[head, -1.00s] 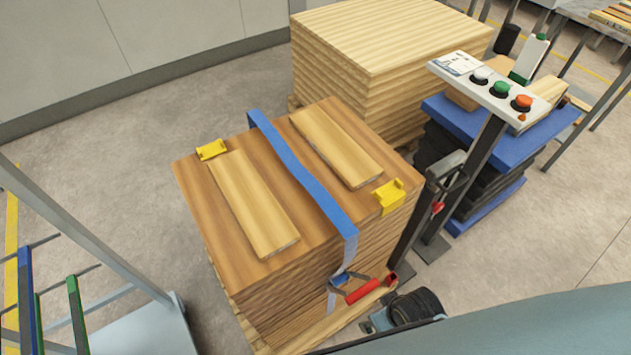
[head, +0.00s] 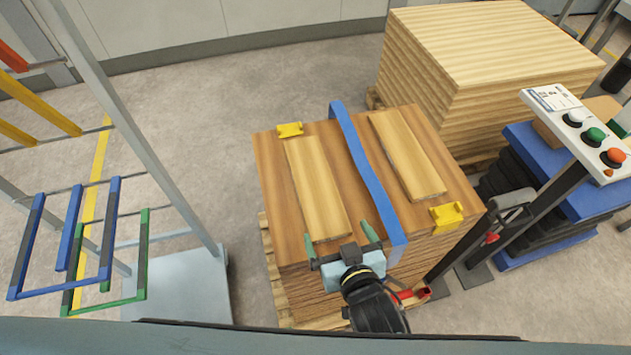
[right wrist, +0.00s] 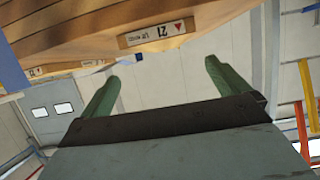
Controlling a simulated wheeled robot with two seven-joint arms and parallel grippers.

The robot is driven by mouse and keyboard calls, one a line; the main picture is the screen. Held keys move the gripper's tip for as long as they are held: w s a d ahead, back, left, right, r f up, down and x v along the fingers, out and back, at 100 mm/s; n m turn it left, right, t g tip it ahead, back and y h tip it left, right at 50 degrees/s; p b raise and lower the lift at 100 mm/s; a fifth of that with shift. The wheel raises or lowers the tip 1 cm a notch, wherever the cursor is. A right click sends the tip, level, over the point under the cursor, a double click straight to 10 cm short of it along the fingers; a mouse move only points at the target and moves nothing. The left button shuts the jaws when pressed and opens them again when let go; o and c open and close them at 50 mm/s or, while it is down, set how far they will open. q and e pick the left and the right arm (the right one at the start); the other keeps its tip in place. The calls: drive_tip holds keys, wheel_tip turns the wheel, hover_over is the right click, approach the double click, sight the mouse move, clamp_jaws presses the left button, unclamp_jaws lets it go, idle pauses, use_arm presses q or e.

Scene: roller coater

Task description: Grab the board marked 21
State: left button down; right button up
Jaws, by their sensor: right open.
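Two light wooden boards lie on top of the brown panel stack, one on each side of a blue strap. The end label reading 21 (right wrist: 160,32) shows upside down in the right wrist view. It appears to be on the left board (head: 316,188) in the head view. In the right wrist view the fingers (right wrist: 163,72) are empty and apart from the labelled end. My left gripper is not in view.
The blue strap (head: 362,165) crosses the stack. Yellow corner protectors (head: 289,130) (head: 446,215) sit on its edges. A button post (head: 575,135) stands right, a taller panel stack (head: 480,50) behind. A rack with coloured frames (head: 80,240) is left.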

approach(320, 200)
drive_tip(key=x, duration=0.2)
drive_tip(key=shift+w+d+f, duration=0.15)
drive_tip(key=shift+w+f, duration=0.2)
drive_tip(key=shift+w, duration=0.05)
drive_tip(key=shift+a+b+x, duration=0.2)
drive_tip(key=shift+b+x, duration=0.35)
drive_tip(key=shift+x, duration=2.2)
drive_tip(key=shift+r, duration=0.15)
drive_tip(key=shift+c, duration=0.3)
drive_tip(key=c, duration=1)
